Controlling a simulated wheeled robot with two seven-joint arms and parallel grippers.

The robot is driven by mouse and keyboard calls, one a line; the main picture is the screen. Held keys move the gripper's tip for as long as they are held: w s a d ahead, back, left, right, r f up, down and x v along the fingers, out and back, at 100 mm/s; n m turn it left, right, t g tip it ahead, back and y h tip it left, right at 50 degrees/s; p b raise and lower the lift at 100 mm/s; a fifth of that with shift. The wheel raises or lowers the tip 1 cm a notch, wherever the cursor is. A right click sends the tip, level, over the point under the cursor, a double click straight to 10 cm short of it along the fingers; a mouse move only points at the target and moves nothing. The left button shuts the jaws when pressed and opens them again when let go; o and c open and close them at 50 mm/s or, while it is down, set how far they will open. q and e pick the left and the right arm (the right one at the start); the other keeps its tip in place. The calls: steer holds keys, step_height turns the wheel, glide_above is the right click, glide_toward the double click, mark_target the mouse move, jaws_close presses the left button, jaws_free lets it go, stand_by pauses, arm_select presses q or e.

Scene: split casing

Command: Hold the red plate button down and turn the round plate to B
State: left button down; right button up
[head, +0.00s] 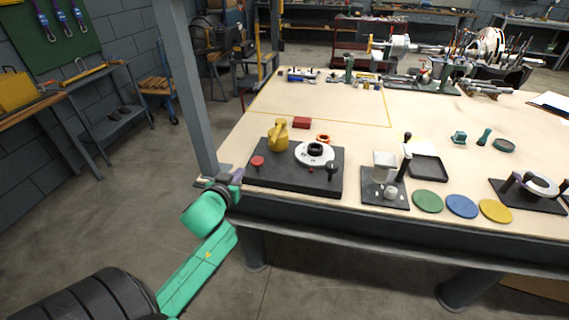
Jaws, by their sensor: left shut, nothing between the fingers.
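A dark base (290,181) lies near the front left edge of the table. A red button (257,161) stands at its left end. The white round plate (301,155) with a black hub sits on the right part of the base, with a small red spot at its front rim. The letter marks are too small to read. My left gripper (239,174) is shut and empty at the table's front left corner, left of and a little in front of the red button, apart from it. My right gripper is not in view.
A yellow part (278,136) stands at the back of the base and a dark knob (332,168) at its right. A grey post (189,90) rises close behind my left gripper. A red block (301,122) and an orange ring (323,138) lie behind. Another dark fixture (385,200) stands right.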

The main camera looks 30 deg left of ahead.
arm_select(q)
step_height(320, 180, up, 4)
steer(key=d, duration=0.2)
glide_above(258, 166)
step_height(258, 166, down, 2)
steer(key=f, duration=0.3)
steer(key=shift+s+a+f+t, duration=0.2)
steer(key=shift+a+f+t, duration=0.1)
steer(key=shift+t, duration=0.1)
steer(key=shift+s+d+f, duration=0.1)
steer(key=shift+f, duration=0.45)
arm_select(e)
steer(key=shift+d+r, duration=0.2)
